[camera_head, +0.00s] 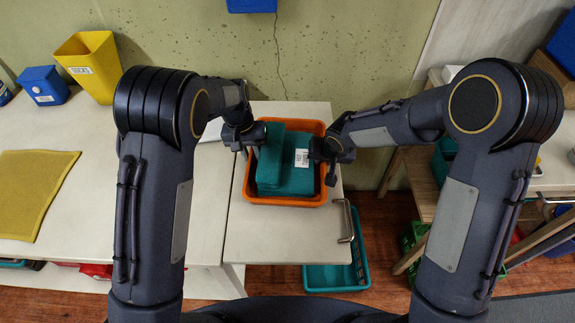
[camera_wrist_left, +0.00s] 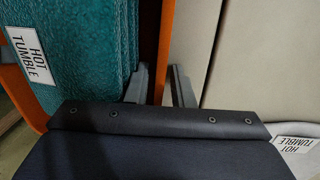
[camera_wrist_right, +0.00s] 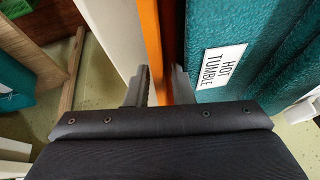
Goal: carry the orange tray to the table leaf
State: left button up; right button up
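The orange tray (camera_head: 284,201) is over the pale table leaf (camera_head: 285,245), the narrower white surface with a metal handle. Folded teal towels (camera_head: 272,165) with a white label lie inside it. My left gripper (camera_head: 252,136) is at the tray's left wall and my right gripper (camera_head: 326,152) at its right wall. In the left wrist view the fingers (camera_wrist_left: 160,88) straddle the orange wall closely. In the right wrist view the fingers (camera_wrist_right: 162,88) also straddle the wall with a narrow gap. Whether the tray's bottom touches the leaf is hidden.
The main white table (camera_head: 150,230) adjoins the leaf at left, with a yellow mat (camera_head: 35,190), a yellow bin (camera_head: 92,65) and a blue box (camera_head: 43,85). A teal basket (camera_head: 335,277) stands on the floor below the leaf. Wooden shelving is at right.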

pick_arm(q)
jog(key=shift+d, duration=0.2)
pick_arm(e)
jog(key=shift+a, duration=0.15)
pick_arm(q)
jog(key=shift+r, duration=0.55)
pick_arm(e)
jog(key=shift+r, duration=0.15)
pick_arm(q)
notch_tip(320, 180, up, 7)
jog(key=a, duration=0.1)
jog(key=shift+a, duration=0.25)
pick_arm(e)
jog(key=v, duration=1.1)
jog(key=shift+s+r, duration=0.2)
jog(key=shift+r, duration=0.15)
pick_arm(q)
jog(key=shift+f, duration=0.1)
